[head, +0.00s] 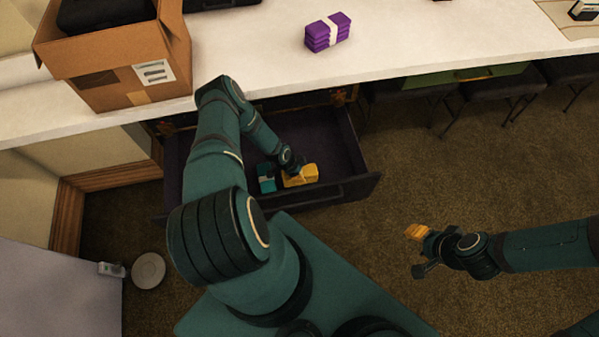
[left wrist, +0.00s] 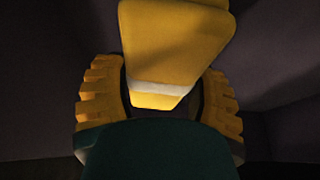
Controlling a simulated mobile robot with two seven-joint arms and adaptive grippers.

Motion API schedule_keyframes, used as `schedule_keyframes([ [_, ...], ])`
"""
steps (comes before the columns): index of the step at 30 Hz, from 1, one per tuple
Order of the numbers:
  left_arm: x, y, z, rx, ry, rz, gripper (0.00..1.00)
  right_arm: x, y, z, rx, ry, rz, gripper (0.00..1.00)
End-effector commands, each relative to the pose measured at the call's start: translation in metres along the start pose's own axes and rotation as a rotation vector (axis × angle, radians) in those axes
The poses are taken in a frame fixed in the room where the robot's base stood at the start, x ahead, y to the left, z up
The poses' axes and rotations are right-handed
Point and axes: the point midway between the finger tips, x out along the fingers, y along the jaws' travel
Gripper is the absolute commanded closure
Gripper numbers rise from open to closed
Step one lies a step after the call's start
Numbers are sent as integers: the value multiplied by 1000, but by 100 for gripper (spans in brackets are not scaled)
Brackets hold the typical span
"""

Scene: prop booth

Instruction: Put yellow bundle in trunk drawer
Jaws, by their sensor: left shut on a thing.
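The yellow bundle (head: 305,173) is inside the open trunk drawer (head: 349,148), close to its front wall. My left gripper (head: 291,168) reaches down into the drawer and is shut on the bundle. In the left wrist view the yellow bundle (left wrist: 178,40), with a white band, sits between the two ridged yellow fingers of the left gripper (left wrist: 160,98). Whether the bundle touches the drawer floor I cannot tell. My right gripper (head: 421,250) is open and empty, over the carpet at the right.
A teal bundle (head: 266,177) lies in the drawer just left of the yellow one. A purple bundle (head: 328,32) and an open cardboard box (head: 122,62) stand on the white counter (head: 420,40) above. Dark stools (head: 498,88) stand at the right.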

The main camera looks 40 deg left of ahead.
Motion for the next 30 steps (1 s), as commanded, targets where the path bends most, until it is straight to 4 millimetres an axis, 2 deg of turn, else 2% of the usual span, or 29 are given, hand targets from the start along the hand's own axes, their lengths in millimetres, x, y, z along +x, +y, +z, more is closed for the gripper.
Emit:
schedule_keyframes([
  [3,3,0,1,-1,0,0,83,0,0,0,0,0,0,53],
  [4,2,0,1,0,0,0,30,0,0,0,0,0,0,53],
  [6,2,0,1,0,0,1,6,0,0,0,0,0,0,53],
  [18,-2,0,0,1,0,0,6,0,0,0,0,-1,0,53],
  [23,-26,-1,-1,1,-1,-1,6,-9,-3,1,1,-4,0,53],
  [30,-76,-1,-1,1,-1,-2,6,-23,-9,2,2,-11,-1,53],
])
